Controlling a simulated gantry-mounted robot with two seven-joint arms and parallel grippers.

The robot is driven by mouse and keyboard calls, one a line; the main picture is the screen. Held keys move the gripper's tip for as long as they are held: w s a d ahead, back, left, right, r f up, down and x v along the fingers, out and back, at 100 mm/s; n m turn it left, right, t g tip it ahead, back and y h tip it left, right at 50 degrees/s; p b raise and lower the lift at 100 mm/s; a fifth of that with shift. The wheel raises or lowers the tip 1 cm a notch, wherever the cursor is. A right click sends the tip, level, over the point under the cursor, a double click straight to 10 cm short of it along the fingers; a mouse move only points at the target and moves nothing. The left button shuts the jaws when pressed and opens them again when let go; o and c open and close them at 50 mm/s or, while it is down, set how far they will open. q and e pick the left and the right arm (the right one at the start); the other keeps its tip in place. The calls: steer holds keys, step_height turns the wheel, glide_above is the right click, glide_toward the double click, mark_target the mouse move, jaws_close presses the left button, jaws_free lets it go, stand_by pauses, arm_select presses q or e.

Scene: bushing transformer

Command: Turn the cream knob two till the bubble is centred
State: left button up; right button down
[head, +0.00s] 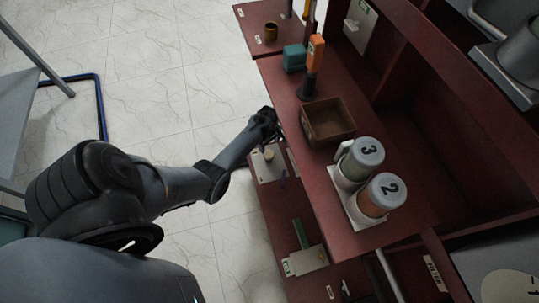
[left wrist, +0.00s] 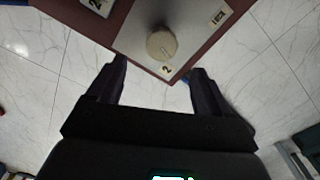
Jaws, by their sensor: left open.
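In the head view a small cream knob (head: 268,155) shows on a pale plate just below my left gripper (head: 268,122). My left gripper also shows in the left wrist view (left wrist: 158,68). Its two fingers are spread apart with nothing between them, and the knob lies beyond their tips, apart from them. I cannot make out a bubble in either view. My right gripper is not in view.
A dark red bench holds an open brown box (head: 328,122), a teal block (head: 294,58), an orange-topped tool (head: 316,48) and canisters marked 3 (head: 366,152) and 2 (head: 384,191). A green bar (head: 300,234) shows on the lower shelf. The tiled floor at left is mostly clear.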

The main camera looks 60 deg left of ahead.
mark_target(269, 154)
arm_select(q)
step_height(269, 154, down, 7)
steer(key=b, duration=0.4)
steer(key=shift+s+b, duration=0.15)
steer(key=shift+b, duration=0.2)
steer(key=shift+f+b, duration=0.45)
steer(key=shift+f, duration=0.45)
steer(key=c, duration=1)
